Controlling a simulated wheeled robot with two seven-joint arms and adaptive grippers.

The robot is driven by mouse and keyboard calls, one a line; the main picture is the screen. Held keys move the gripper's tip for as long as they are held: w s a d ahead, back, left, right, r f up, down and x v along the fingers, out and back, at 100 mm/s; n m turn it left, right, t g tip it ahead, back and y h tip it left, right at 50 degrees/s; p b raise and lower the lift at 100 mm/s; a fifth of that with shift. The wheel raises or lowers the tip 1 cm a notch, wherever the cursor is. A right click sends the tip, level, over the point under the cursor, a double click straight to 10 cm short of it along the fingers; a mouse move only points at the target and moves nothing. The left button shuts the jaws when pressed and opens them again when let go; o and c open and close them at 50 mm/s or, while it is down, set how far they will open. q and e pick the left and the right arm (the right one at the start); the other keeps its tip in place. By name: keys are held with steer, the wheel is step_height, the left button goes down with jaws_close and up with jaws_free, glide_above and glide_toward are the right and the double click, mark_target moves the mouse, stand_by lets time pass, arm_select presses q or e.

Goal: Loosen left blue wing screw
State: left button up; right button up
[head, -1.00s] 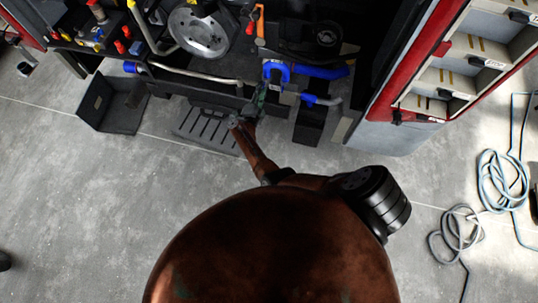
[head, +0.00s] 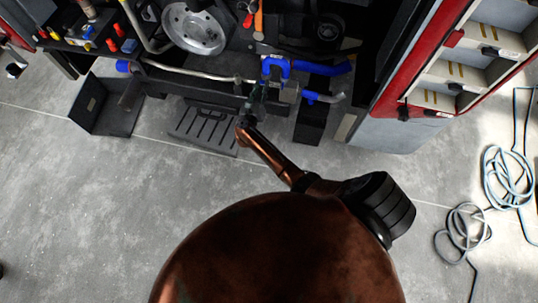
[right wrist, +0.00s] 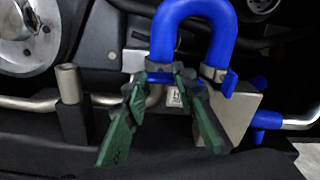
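A blue U-shaped hose (right wrist: 190,22) fills the upper middle of the right wrist view, with a grey clamp at each lower end. It also shows in the head view (head: 274,66). My right gripper (right wrist: 160,79) has its two green fingers apart, one on each side of the hose's left end. Between the fingertips, just under the left clamp, is a small blue piece, the left wing screw (right wrist: 159,77). I cannot tell whether the fingers touch it. A second blue wing screw (right wrist: 230,82) sits at the right clamp, clear of the fingers. My left gripper is not in view.
A metal pipe (head: 190,73) runs left from the hose area, and an upright metal stub (right wrist: 69,85) stands left of the fingers. A round metal disc (head: 195,28) is at the upper left. A dark slotted step (head: 205,127) lies below. Open floor is in front.

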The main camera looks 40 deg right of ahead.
steer(key=s+a+m, duration=0.2)
steer(key=s+a, duration=0.3)
steer(key=a, duration=0.1)
steer(key=s+a+f+n+y+p, duration=0.1)
steer(key=s+f+n+y, duration=0.3)
steer(key=f+n, duration=0.5)
steer(key=s+a+f+n+y+p, duration=0.1)
steer(key=s+f+n+y, duration=0.3)
steer(key=s+f+n, duration=0.4)
steer(key=s+a+f+n+t+y+p, duration=0.1)
steer(key=s+a+f+n+y+p, duration=0.1)
steer(key=s+f+n, duration=0.4)
step_height(320, 180, down, 5)
steer(key=a+n+y, duration=0.1)
steer(key=n+y, duration=0.1)
steer(key=n, duration=0.5)
steer(key=shift+a+r+y, duration=0.2)
steer(key=shift+a+y, duration=0.1)
steer(key=shift+a, duration=0.05)
steer(key=shift+o, duration=0.5)
